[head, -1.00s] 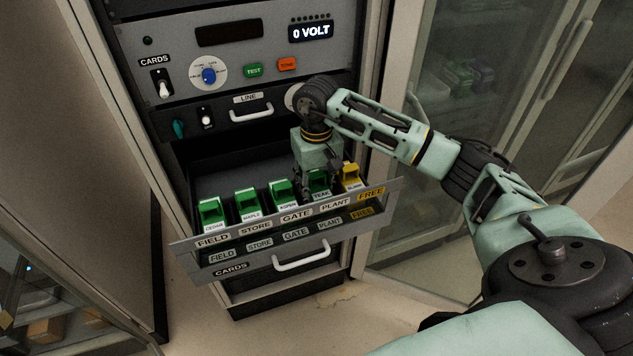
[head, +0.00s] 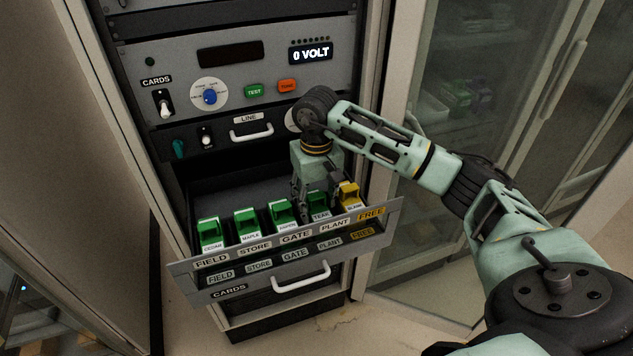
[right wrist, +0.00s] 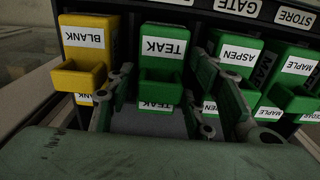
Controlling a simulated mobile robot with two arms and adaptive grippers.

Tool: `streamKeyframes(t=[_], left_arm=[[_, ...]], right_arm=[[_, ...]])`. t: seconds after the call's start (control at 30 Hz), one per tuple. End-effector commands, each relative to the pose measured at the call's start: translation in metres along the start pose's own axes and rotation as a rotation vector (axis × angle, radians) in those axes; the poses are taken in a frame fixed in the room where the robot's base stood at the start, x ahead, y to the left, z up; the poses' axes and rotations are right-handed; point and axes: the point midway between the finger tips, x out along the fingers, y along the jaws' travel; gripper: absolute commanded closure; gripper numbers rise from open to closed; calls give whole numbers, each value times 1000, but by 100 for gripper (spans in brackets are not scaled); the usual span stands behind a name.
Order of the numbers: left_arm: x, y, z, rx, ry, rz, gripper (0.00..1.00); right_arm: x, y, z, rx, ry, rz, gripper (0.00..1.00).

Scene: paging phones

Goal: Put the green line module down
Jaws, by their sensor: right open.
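The green module labelled TEAK (head: 318,203) stands upright in the drawer row above the PLANT label. My right gripper (head: 316,203) is open above it, with one finger on each side. In the right wrist view, the TEAK module (right wrist: 160,65) shows between the spread fingers, with gaps visible on both sides. The other green modules in the row are CEDAR (head: 210,234), MAPLE (head: 247,224) and ASPEN (head: 281,215). My left gripper is not in view.
The yellow BLANK module (head: 349,195) stands right of TEAK, above FREE. ASPEN stands close on the other side. The open drawer's labelled front (head: 275,272) is a low wall before the row. The control panel (head: 225,85) rises behind; a glass cabinet (head: 480,130) stands right.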

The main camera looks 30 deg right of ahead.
Motion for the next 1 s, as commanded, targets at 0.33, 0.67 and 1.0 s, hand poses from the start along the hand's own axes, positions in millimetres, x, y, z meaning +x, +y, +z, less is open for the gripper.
streamKeyframes(t=[0.33, 0.67, 1.0], left_arm=[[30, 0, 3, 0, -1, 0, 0], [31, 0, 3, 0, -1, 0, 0], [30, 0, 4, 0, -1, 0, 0]], right_arm=[[-73, 0, -1, 0, 6, -1, 52], [-100, 0, 0, 0, 0, 1, 52], [-100, 0, 0, 0, -1, 1, 52]])
